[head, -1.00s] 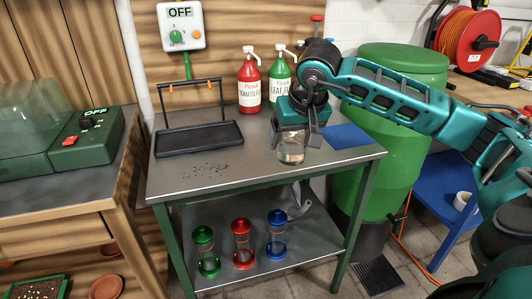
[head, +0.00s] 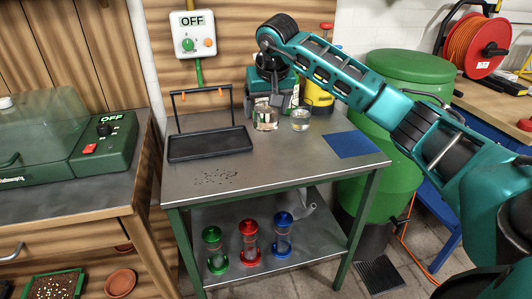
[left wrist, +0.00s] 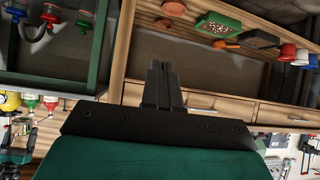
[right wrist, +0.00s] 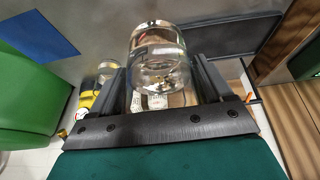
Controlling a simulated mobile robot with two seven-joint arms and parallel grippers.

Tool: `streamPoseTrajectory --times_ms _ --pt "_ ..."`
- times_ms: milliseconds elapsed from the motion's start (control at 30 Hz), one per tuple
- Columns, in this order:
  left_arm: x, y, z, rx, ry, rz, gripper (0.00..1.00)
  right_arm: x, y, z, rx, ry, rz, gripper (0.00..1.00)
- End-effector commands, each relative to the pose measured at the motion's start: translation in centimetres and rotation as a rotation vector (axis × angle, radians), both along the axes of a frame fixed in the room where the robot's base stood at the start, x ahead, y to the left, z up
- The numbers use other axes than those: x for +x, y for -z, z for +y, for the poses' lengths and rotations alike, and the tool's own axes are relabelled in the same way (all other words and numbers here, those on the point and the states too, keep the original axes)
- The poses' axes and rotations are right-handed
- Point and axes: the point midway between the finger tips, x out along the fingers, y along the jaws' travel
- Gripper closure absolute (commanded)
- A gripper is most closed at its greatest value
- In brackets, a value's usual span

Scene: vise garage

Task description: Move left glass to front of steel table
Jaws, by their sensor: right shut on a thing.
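Two clear glasses are at the back of the steel table (head: 290,165). The left glass (head: 266,116) is between the fingers of my right gripper (head: 268,101), which is shut on it. In the right wrist view this glass (right wrist: 158,60) fills the gap between the fingers. I cannot tell whether its base touches the table. The right glass (head: 300,120) stands close beside it, apart from the gripper. My left gripper (left wrist: 162,85) shows only in the left wrist view, its fingers together and empty.
A black tray (head: 208,143) with a raised handle stands left of the glasses. A blue sheet (head: 352,144) lies to the right. A yellow bottle (head: 319,95) stands behind. Dark specks (head: 216,177) lie on the otherwise clear front. Feeders sit on the lower shelf.

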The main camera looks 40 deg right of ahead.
Motion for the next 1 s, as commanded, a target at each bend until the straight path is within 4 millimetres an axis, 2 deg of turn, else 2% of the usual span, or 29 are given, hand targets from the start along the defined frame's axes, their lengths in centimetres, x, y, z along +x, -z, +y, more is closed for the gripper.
streamPoseTrajectory --times_ms 33,100,300,567,800,1000 --pt "0.1 0.2 -0.2 -0.002 0.004 -0.003 1.00 -0.1 1.6 0.0 0.000 0.000 0.001 0.68" --pt "0.2 0.1 -0.4 -0.005 0.008 -0.004 1.00 0.0 3.3 0.1 0.002 -0.001 0.000 0.68" --pt "0.6 -0.3 -0.8 -0.013 0.015 -0.015 1.00 0.0 6.9 0.0 0.002 0.000 -0.004 0.68" --pt "0.8 -0.2 -0.8 -0.013 0.015 -0.018 1.00 0.0 8.7 0.0 0.001 0.000 -0.005 0.68" --pt "0.8 0.1 -0.9 -0.014 0.015 -0.013 1.00 0.0 12.0 0.0 0.003 0.001 -0.003 0.68" --pt "0.9 -0.3 -0.9 -0.017 0.016 -0.018 1.00 0.1 12.1 0.0 0.001 0.001 -0.007 0.68"
